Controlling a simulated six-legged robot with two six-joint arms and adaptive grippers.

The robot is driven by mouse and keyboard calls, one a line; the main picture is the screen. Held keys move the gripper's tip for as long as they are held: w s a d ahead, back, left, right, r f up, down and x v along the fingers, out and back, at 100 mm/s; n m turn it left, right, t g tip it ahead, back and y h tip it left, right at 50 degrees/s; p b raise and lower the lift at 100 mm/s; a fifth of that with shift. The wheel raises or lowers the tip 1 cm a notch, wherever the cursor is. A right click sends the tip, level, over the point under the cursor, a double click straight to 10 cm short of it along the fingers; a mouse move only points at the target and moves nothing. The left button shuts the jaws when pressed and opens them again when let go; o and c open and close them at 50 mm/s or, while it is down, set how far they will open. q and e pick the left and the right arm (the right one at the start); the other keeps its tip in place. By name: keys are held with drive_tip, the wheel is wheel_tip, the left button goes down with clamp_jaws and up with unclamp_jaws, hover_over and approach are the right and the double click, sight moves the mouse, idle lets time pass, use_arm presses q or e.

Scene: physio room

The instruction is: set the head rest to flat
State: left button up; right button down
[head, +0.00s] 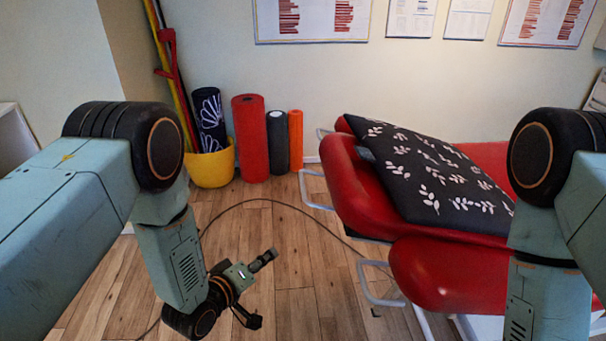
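A red padded treatment table (360,190) stands at the right in the head view. A dark cushion with white leaf prints (430,178) lies slanted on it and hides part of the pads. A separate rounded red pad (450,275) is at its near end; I cannot tell for sure which pad is the head rest. Pale bent metal bars (313,190) stick out from the table's left side. My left gripper (258,289) is over the floor left of the table, fingers apart, empty and touching nothing. My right arm covers part of the table; its gripper is out of view.
A yellow bucket (210,168) with a patterned roll stands by the wall, beside red (249,140), dark and orange (296,140) rolls. A thin cable (270,201) curves over the wooden floor. The floor between the rolls and table is otherwise clear.

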use_arm(q)
drive_tip(key=w+d+r+n+t+h, duration=0.3)
drive_tip(key=w+r, duration=0.2)
drive_tip(key=r, duration=0.2)
drive_tip(key=n+t+h, duration=0.1)
drive_tip(key=n+h, duration=0.2)
drive_tip(key=n, duration=0.1)
approach(303, 183)
drive_tip(key=x, duration=0.2)
drive_tip(key=shift+y, duration=0.4)
drive_tip(key=shift+b+x, duration=0.5)
drive_tip(key=shift+x, duration=3.4)
drive_tip(key=shift+d+f, duration=0.1)
drive_tip(key=shift+d, duration=0.05)
clamp_jaws()
